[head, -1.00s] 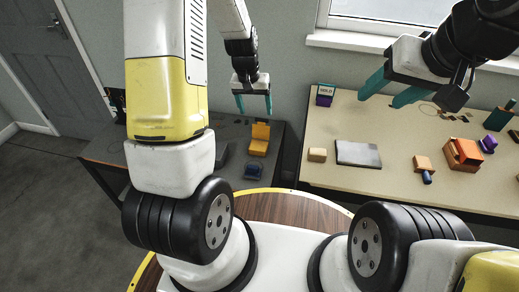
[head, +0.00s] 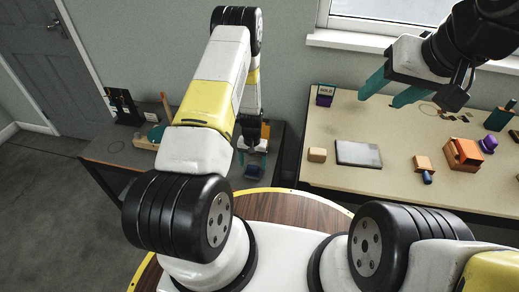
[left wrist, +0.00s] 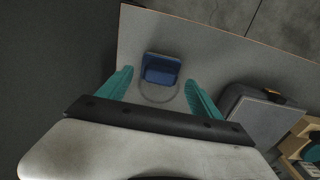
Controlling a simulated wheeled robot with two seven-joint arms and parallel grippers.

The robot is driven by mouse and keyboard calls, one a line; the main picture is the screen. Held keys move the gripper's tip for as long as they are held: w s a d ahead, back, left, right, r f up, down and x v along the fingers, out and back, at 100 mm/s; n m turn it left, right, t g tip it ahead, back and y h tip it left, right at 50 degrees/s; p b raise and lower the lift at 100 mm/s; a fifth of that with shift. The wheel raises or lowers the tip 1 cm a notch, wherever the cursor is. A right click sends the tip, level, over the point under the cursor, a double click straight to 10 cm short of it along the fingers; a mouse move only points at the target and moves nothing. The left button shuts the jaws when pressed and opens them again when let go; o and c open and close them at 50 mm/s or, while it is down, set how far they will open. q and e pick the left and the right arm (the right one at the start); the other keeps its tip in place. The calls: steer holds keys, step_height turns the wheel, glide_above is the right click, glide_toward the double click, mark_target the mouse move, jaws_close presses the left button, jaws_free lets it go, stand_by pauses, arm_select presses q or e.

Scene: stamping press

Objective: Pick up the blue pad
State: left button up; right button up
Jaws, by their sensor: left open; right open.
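The blue pad (head: 254,172) lies on the dark grey table, near its front right part. In the left wrist view the blue pad (left wrist: 160,70) shows between and beyond the fingertips. My left gripper (head: 252,161) is open and empty, with its teal fingers pointing down above the pad. In the left wrist view the open left gripper (left wrist: 159,79) has one finger on each side of the pad, not visibly touching it. My right gripper (head: 379,99) is open and empty above the back of the beige table.
The grey table (head: 105,152) holds a black stand (head: 124,106) at the left and a wooden tray with a teal object (head: 156,133). The beige table (head: 320,130) at right holds a grey plate (head: 358,153), a wooden block (head: 317,155) and an orange holder (head: 464,154).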

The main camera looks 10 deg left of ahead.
mark_target(253, 166)
arm_select(q)
steer(key=shift+f, duration=1.55)
steer(key=c, duration=1.6)
steer(key=shift+r, duration=0.6)
step_height(253, 166, up, 2)
steer(key=shift+w+r, duration=0.1)
steer(key=shift+s+d+r, duration=0.15)
steer(key=shift+s+r, duration=0.05)
steer(key=shift+s, duration=0.45)
steer(key=s+d+r, duration=0.1)
steer(key=s+d, duration=0.3)
steer(key=s, duration=1)
steer(key=shift+r, duration=0.15)
steer(key=shift+s, duration=0.1)
steer(key=o, duration=0.7)
steer(key=c, duration=0.4)
